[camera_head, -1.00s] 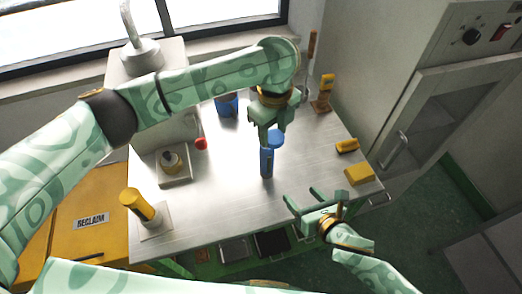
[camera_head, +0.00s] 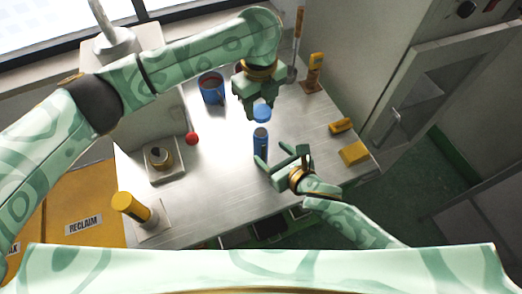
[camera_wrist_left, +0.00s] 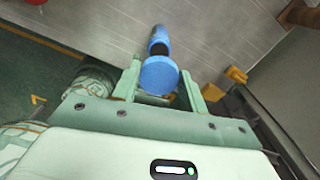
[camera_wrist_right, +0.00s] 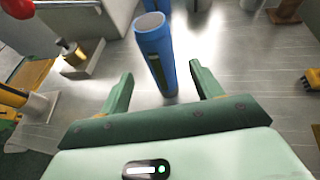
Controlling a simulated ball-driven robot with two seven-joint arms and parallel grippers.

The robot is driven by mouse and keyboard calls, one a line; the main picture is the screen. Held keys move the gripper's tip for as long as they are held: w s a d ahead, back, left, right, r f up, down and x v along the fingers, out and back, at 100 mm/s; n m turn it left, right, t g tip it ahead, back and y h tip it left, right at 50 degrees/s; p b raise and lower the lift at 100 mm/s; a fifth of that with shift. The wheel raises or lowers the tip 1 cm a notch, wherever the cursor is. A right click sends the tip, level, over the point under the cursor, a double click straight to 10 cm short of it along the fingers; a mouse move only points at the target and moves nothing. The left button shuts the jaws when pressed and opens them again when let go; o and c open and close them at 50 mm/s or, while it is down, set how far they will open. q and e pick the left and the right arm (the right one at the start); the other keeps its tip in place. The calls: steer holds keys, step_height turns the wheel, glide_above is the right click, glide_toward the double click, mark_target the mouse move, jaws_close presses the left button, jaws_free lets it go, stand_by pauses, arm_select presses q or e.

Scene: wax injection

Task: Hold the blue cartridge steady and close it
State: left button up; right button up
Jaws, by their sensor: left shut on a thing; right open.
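The blue cartridge (camera_head: 261,142) stands upright on the metal table, and its open top shows in the right wrist view (camera_wrist_right: 155,45). My left gripper (camera_head: 254,108) is shut on a round blue cap (camera_head: 262,113), held above the table and apart from the cartridge. In the left wrist view the cap (camera_wrist_left: 160,76) hides part of the cartridge (camera_wrist_left: 158,38). My right gripper (camera_head: 274,154) is open and low beside the cartridge. In the right wrist view its fingers (camera_wrist_right: 161,72) point toward the cartridge's lower body, which stands roughly between them in the picture.
Yellow blocks (camera_head: 354,153) lie at the right. A yellow-topped cylinder (camera_head: 131,207) stands at the front left. The table around the cartridge is clear.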

arm_select(q)
steer(key=shift+w+d, duration=0.1)
steer(key=shift+w, duration=0.05)
arm_select(e)
steer(key=x, duration=0.5)
steer(key=shift+w+a+f, duration=0.1)
steer(key=shift+w+f, duration=0.05)
steer(key=shift+w, duration=0.2)
steer(key=shift+w+a+f, duration=0.2)
steer(key=shift+w+a, duration=0.15)
steer(key=shift+a, duration=0.05)
jaws_close()
arm_select(q)
glide_above(260, 131)
steer(key=shift+f, duration=2.5)
steer(key=shift+f, duration=0.9)
steer(key=shift+f, duration=0.55)
